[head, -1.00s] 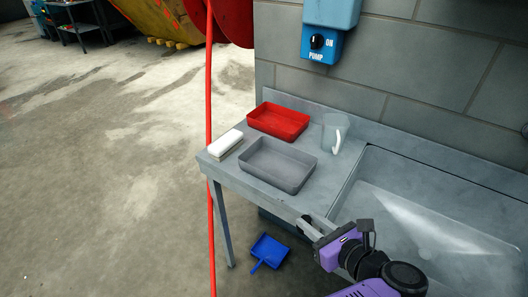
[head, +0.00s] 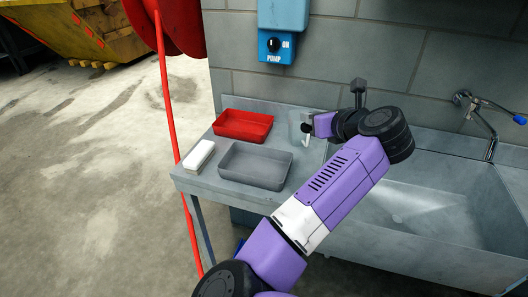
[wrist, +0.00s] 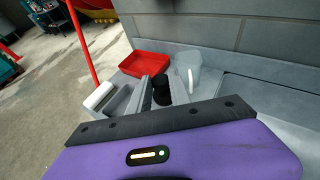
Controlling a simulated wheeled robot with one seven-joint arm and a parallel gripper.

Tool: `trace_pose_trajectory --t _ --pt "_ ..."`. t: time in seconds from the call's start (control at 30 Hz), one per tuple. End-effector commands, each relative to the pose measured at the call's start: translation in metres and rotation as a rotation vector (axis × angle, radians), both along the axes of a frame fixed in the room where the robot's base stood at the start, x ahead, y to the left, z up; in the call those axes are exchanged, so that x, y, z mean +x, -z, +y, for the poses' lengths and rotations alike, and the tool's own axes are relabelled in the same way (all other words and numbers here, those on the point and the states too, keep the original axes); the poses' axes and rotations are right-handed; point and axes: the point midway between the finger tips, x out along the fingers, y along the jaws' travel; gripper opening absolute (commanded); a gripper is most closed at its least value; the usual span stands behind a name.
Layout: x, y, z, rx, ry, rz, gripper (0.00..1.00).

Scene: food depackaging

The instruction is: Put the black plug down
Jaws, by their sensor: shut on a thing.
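The black plug (head: 307,128) is at the end of my gripper (head: 312,127), in front of the clear jug (head: 294,120) in the head view. In the wrist view my gripper (wrist: 154,90) is shut on the black plug (wrist: 162,93), a dark round piece by the grey finger. The plug appears held above the counter, left of the sink; its exact height cannot be told. The fingers hide part of it.
The red tray (head: 243,138) stands at the back of the counter, the grey tray (head: 250,180) in front. A white block (head: 199,154) lies at the left edge. The sink (head: 440,222) with its tap (head: 480,118) is to the right. Clear counter is scarce between trays and jug.

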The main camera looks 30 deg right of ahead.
Motion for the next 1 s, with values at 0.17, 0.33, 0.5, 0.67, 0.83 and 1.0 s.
trace_pose_trajectory --t 0.17,0.33,0.5,0.67,0.83,1.0 --pt "0.0 0.028 -0.001 0.001 0.002 0.005 0.0" --pt "0.0 0.07 0.0 0.0 0.001 0.006 0.0" --pt "0.0 0.111 0.0 0.0 0.0 0.005 0.0" --pt "0.0 0.141 0.0 0.0 0.002 0.003 0.0" --pt "0.0 0.154 -0.001 -0.001 0.003 -0.001 0.0" --pt "0.0 0.168 -0.001 0.001 0.002 0.002 0.0"
